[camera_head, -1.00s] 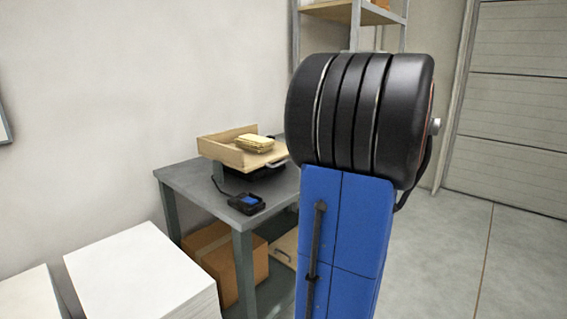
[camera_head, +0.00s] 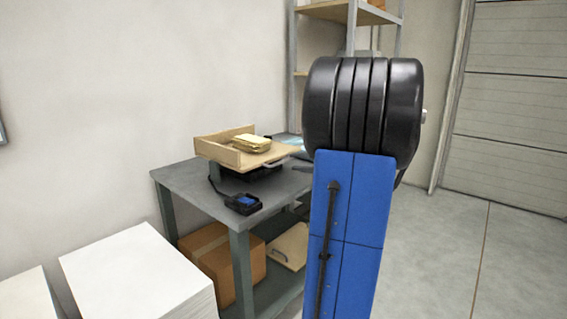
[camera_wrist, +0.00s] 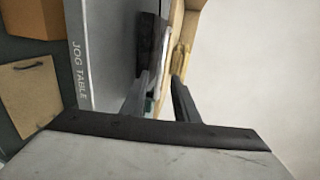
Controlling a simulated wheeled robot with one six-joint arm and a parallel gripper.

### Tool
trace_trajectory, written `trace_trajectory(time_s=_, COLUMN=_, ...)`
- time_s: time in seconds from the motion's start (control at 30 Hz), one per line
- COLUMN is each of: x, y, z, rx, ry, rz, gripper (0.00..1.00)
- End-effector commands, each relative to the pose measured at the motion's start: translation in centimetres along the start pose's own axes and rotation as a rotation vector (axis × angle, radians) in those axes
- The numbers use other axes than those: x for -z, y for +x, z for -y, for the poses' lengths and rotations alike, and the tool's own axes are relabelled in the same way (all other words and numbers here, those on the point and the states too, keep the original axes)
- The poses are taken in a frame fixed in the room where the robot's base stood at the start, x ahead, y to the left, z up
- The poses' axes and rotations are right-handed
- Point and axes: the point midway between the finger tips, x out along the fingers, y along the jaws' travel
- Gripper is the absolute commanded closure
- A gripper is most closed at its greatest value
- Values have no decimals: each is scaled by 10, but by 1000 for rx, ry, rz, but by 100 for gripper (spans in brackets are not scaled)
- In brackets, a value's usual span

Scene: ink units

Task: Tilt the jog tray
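The jog tray (camera_head: 228,156) is a shallow wooden tray with raised walls at its back and left. It sits on a dark base (camera_head: 238,174) on the grey jog table (camera_head: 185,182). I see no grip on anything; contact is unclear.
A small dark device with a blue screen (camera_head: 243,203) lies on the table's front. A cardboard box (camera_head: 228,262) and a wooden panel with a handle (camera_head: 289,247) are below. White paper stacks (camera_head: 140,270) stand at front left. Floor at right is clear.

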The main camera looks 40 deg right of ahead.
Motion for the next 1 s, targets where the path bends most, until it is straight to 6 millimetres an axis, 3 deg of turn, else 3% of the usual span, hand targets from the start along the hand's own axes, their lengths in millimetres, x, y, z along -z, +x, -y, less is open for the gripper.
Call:
trace_trajectory(time_s=0.2, x=-1, y=37, z=0, rx=0, ry=0, rz=3, gripper=72)
trace_trajectory(time_s=0.4, x=0, y=62, z=0, rx=0, ry=0, rz=2, gripper=72)
trace_trajectory(time_s=0.87, x=0, y=73, z=0, rx=0, ry=-1, rz=0, gripper=72)
trace_trajectory(time_s=1.0, x=0, y=73, z=0, rx=0, ry=-1, rz=0, gripper=100)
